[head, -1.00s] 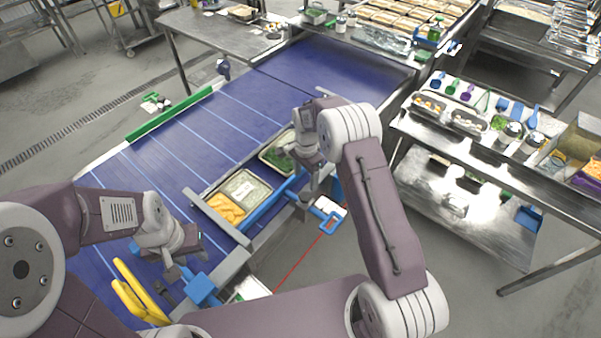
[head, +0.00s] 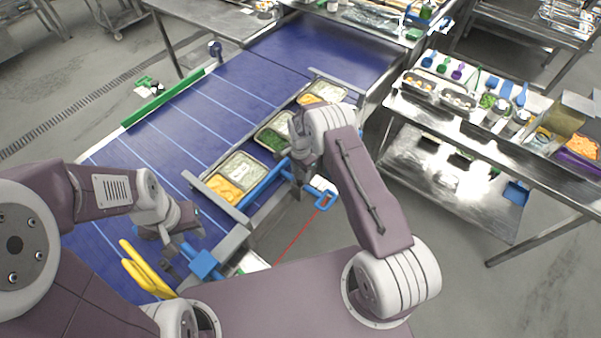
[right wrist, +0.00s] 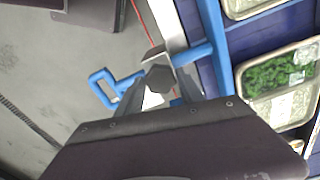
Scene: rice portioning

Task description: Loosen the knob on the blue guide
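The blue guide (head: 262,190) is a blue bar along the conveyor's near side, with a blue loop handle (head: 325,199) at its outer end. It also shows in the right wrist view (right wrist: 213,45). A dark faceted knob (right wrist: 159,79) is in the right wrist view, beside the guide's metal bracket. My right gripper (right wrist: 160,85) points at the knob, with its fingers on either side. Whether they touch it is unclear. In the head view my right gripper (head: 302,172) is over the guide, hiding the knob. My left gripper (head: 178,252) is open and empty near a blue block (head: 205,264).
Food trays stand on the blue conveyor (head: 190,130), including one with orange and white food (head: 208,178) and one with greens (head: 257,134). Yellow handles (head: 140,268) are beside my left gripper. A metal side table (head: 480,125) with tools and containers stands right.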

